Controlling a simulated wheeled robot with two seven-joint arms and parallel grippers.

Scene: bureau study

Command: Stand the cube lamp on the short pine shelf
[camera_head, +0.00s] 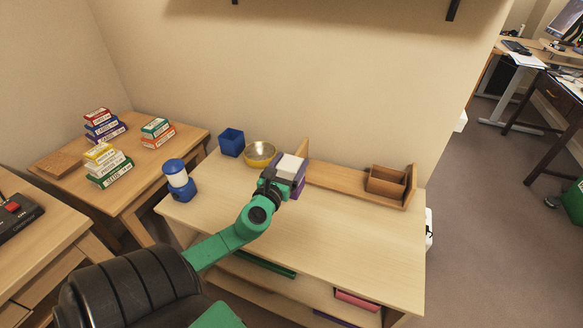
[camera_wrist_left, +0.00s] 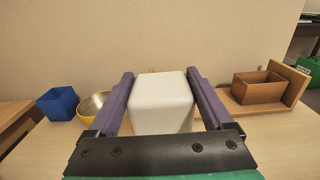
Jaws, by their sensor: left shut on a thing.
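The cube lamp is a white block (camera_head: 290,167) in the head view, partly hidden by my gripper. In the left wrist view the white cube (camera_wrist_left: 162,100) sits between the two purple fingers. My left gripper (camera_head: 287,175) is shut on it; whether the cube touches the table cannot be told. The short pine shelf (camera_head: 340,183) lies on the table to the right of the gripper, with upright ends and a brown wooden box (camera_head: 385,180) at its right end. The shelf's left part is partly hidden behind the gripper. My right gripper is not in view.
A brass-coloured bowl (camera_head: 260,153), a blue square pot (camera_head: 231,142) and a blue-and-white lantern-like object (camera_head: 179,181) stand on the table's left half. The shelf's middle is bare. The table's front right (camera_head: 350,235) is clear. Stacks of card boxes (camera_head: 108,166) stand on the left table.

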